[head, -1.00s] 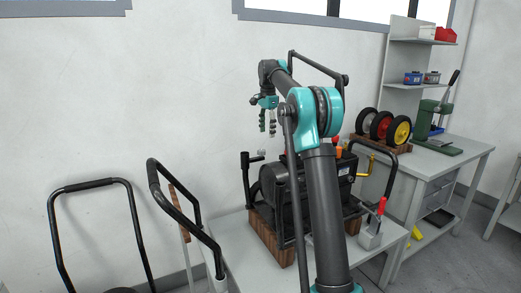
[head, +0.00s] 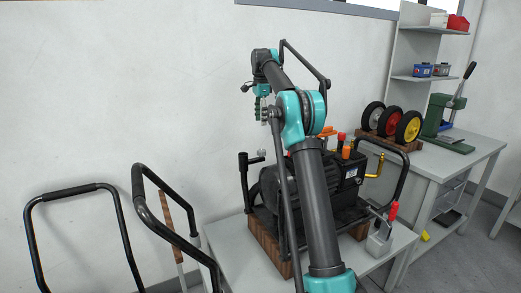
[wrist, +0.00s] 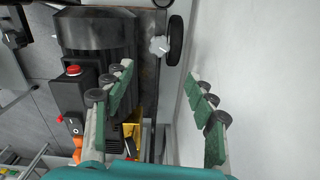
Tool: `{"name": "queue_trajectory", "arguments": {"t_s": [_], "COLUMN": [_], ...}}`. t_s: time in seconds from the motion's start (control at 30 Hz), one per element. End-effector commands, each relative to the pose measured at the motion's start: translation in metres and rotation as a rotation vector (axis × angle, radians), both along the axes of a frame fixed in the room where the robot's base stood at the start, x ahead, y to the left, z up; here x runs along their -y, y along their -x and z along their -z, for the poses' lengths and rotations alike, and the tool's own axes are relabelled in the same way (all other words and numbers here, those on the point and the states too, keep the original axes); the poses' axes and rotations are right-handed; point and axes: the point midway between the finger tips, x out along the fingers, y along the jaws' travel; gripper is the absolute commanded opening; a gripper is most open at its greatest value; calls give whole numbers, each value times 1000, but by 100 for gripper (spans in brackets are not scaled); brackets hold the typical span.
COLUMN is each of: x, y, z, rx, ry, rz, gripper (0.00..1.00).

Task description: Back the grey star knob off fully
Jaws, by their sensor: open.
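The grey star knob (wrist: 160,46) is pale and lobed, and sits beside a black handle grip at the edge of the dark machine in the wrist view. In the head view it looks like the small pale knob (head: 261,153) at the machine's left, near the black upright handle. My gripper (wrist: 160,76) is open and empty, its green padded fingers apart on either side of the knob's line of sight. In the head view my gripper (head: 262,110) hangs above the knob, clear of it. The machine (head: 275,185) is partly hidden behind my arm.
The machine stands on wooden blocks on a grey table (head: 228,237) close to the white wall. Black tubular handles (head: 140,190) stand at left. A red-handled tool (head: 391,212) is at the table's right. Wheels (head: 409,125) and a green press (head: 440,122) occupy the bench behind.

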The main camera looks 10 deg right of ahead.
Motion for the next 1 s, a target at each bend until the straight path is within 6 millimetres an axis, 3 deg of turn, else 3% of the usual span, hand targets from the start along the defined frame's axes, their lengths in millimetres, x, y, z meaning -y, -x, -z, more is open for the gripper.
{"name": "queue_trajectory", "arguments": {"t_s": [0.7,1.0], "x": [0,0], "y": [0,0], "z": [131,154], "rx": [0,1], "ry": [0,0], "rz": [-1,-2], "gripper": [57,57]}}
